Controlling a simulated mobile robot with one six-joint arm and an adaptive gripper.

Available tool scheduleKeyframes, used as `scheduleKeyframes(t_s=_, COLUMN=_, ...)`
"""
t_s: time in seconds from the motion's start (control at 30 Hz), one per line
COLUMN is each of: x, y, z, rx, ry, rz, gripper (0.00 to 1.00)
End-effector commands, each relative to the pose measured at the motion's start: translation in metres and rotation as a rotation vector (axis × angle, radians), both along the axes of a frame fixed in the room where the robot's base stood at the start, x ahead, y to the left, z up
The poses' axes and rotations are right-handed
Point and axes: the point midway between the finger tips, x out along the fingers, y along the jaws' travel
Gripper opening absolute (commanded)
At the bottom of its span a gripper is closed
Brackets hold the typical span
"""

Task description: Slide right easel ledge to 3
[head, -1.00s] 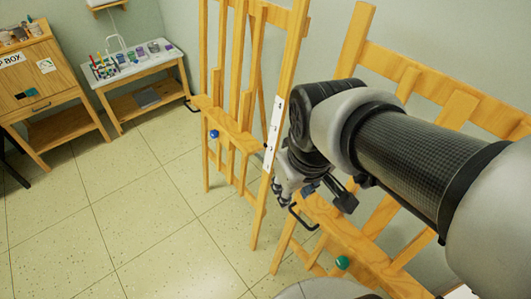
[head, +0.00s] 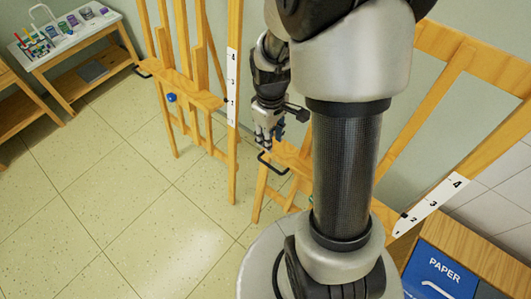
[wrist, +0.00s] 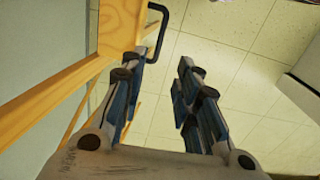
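The right easel's wooden ledge (head: 290,157) runs behind my arm, which hides its middle. A black bar handle (head: 272,164) sticks out from its left end. The white number scale (head: 432,204) is on this easel's right side, with a dark pointer beside it near the 2. My gripper (head: 266,146) is just above the handle in the head view. In the wrist view, my gripper (wrist: 163,70) is open and empty, its fingers spread. The handle (wrist: 162,28) and ledge end (wrist: 120,28) lie beyond the fingertips, with the handle nearer the left finger.
The left easel (head: 178,85) has its own ledge, a blue knob (head: 171,97) and a scale (head: 232,85). A wooden box with a blue PAPER sign (head: 440,275) stands at the lower right. A paint table (head: 75,45) is at the far left. The tiled floor between is clear.

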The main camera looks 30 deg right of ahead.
Motion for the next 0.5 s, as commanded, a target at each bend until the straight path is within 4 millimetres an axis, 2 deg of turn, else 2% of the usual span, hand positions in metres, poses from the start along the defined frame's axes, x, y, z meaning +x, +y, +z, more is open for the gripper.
scheduleKeyframes(t_s=0.03, x=-0.001, y=0.000, z=-0.016, rx=0.001, ry=0.005, rz=0.000, gripper=0.29)
scheduleKeyframes(t_s=0.1, x=-0.001, y=0.000, z=-0.032, rx=0.001, ry=0.005, rz=0.000, gripper=0.29)
scheduleKeyframes(t_s=0.5, x=-0.001, y=0.000, z=-0.115, rx=0.001, ry=0.004, rz=-0.001, gripper=0.29)
